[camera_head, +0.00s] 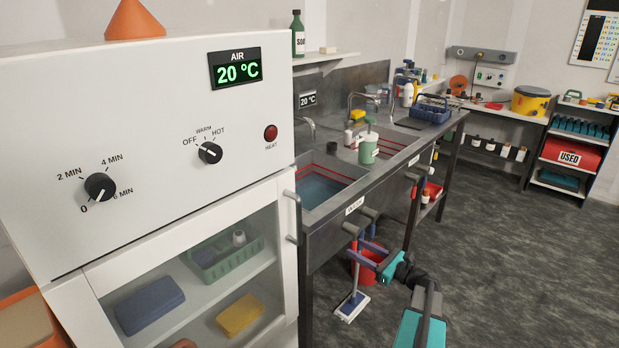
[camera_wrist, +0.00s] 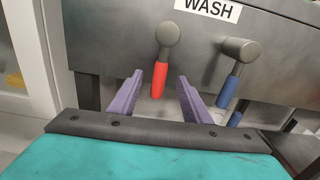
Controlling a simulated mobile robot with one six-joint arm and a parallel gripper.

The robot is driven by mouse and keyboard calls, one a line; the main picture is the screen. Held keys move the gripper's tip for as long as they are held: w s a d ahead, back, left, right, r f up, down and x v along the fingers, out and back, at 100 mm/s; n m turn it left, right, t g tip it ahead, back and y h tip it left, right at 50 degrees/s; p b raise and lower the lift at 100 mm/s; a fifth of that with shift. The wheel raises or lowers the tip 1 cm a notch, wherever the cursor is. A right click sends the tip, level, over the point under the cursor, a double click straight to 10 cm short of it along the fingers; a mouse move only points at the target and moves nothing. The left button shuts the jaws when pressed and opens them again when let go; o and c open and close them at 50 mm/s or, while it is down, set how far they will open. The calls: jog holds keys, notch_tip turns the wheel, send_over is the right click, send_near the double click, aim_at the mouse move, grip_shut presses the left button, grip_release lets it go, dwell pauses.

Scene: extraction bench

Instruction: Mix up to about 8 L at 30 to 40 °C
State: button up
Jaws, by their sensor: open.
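The wash basin (camera_head: 322,190) holds blue water, with red lines around its walls. A small display (camera_head: 308,99) behind it reads 20 °C. A tap (camera_head: 307,125) stands at its back edge. On the front panel, under the WASH label (camera_wrist: 207,8), hang a red lever (camera_wrist: 160,79) and, to its right, a blue lever (camera_wrist: 228,90). Both hang down. My gripper (camera_wrist: 159,76) is open, and the red lever shows between its purple fingers; I cannot tell whether they touch it.
A white cabinet (camera_head: 150,110) with dials and an AIR 20 °C display stands at left. A green container (camera_head: 368,150) stands by the second basin. A red bucket (camera_head: 366,268) and a flat blue-and-white tool (camera_head: 352,305) are on the floor below. Floor at right is clear.

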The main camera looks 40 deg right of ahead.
jog(key=v, duration=0.6)
jog(key=shift+s, duration=0.2)
dwell(0.4)
